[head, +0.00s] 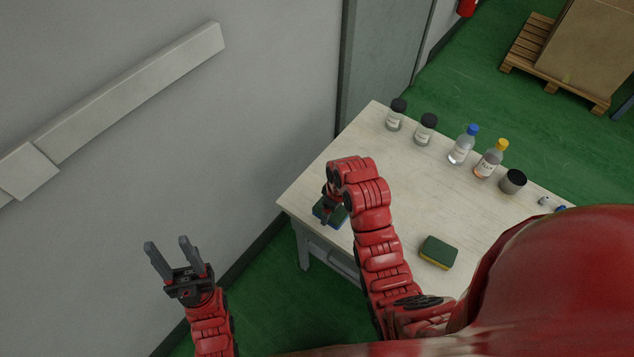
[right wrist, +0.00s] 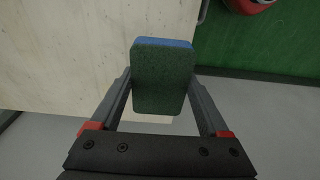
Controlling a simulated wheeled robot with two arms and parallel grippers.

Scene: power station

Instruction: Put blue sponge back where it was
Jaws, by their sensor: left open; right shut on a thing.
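The blue sponge (head: 329,211) is at the near left corner of the table (head: 308,180) in the head view, partly hidden by my right gripper (head: 331,200). In the right wrist view the sponge (right wrist: 162,78) shows a dark green scouring face and a blue edge. My right gripper (right wrist: 163,105) is shut on it, with a finger on each side. I cannot tell whether the sponge touches the tabletop. My left gripper (head: 167,257) is open and empty, left of the table and over the floor.
A green and yellow sponge (head: 438,252) lies on the table right of my right arm. Along the far edge stand several bottles, including a blue-capped bottle (head: 463,146) and a yellow-capped one (head: 491,159), and a dark round container (head: 513,181). The wall (head: 150,130) is at left.

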